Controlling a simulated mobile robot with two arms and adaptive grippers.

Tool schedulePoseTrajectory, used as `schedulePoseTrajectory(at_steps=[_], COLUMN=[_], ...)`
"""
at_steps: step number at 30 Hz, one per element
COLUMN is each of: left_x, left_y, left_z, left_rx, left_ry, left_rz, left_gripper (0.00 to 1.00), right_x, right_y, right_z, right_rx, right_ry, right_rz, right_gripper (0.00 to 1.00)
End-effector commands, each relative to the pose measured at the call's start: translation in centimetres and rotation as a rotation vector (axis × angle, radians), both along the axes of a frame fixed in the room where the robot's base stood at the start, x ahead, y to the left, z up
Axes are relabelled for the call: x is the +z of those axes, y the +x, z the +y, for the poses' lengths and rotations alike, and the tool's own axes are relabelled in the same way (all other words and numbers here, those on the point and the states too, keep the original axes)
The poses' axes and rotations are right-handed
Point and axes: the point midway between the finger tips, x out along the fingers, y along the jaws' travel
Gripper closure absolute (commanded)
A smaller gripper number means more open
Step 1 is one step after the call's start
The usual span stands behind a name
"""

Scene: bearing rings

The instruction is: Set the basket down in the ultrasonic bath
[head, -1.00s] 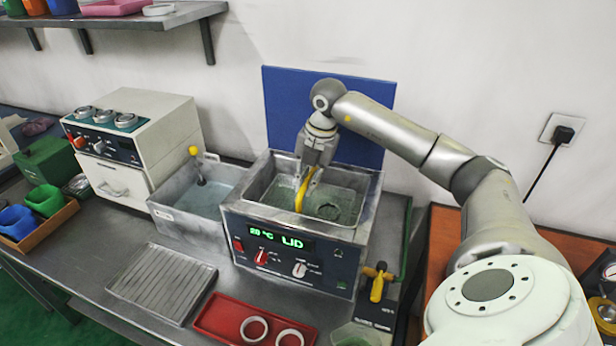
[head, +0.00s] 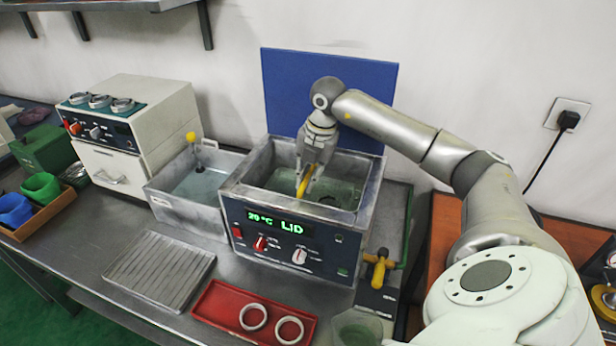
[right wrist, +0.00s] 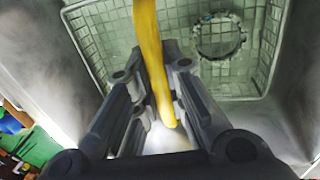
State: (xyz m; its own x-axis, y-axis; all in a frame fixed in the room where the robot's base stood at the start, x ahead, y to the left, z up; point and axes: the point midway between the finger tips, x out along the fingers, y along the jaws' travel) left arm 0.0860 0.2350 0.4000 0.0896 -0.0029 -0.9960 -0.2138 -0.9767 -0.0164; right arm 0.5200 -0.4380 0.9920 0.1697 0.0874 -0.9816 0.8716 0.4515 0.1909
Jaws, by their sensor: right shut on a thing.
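The ultrasonic bath (head: 290,238) stands on the bench with its tank open and a lit display on its front. My right gripper (head: 307,184) reaches down into the tank and is shut on the yellow handle (head: 302,186) of the basket. In the right wrist view the handle (right wrist: 149,50) runs between the fingers. The wire mesh basket (right wrist: 100,40) lies below them inside the tank, with a toothed ring (right wrist: 221,37) in it. I cannot tell whether the basket touches the tank floor. My left gripper is not in view.
A second basin (head: 190,200) with a yellow-knobbed tool adjoins the bath on the left. A ribbed tray (head: 158,275) and a red tray (head: 213,312) with two rings lie in front. A blue panel (head: 280,90) stands behind. A yellow-handled valve (head: 380,268) is at the right.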

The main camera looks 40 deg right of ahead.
Motion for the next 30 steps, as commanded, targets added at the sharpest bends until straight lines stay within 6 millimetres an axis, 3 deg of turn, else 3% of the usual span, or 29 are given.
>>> schedulePoseTrajectory(at_steps=[11, 12, 17, 30], left_x=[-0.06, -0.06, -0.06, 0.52], left_y=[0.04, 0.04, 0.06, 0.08], left_z=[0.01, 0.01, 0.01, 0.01], left_rx=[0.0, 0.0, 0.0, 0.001], left_ry=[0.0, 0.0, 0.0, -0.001], left_rz=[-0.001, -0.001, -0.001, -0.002], left_gripper=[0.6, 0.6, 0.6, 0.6], right_x=[-0.19, -0.19, -0.22, 0.36], right_y=[-0.11, -0.11, -0.13, -0.16], right_z=[0.0, 0.0, 0.0, 0.02], right_rx=[0.0, 0.0, 0.0, 0.0], right_ry=[0.0, 0.0, 0.0, 0.0], right_rz=[-0.002, -0.002, -0.001, 0.001], right_gripper=[1.0, 0.84, 0.64, 0.63])
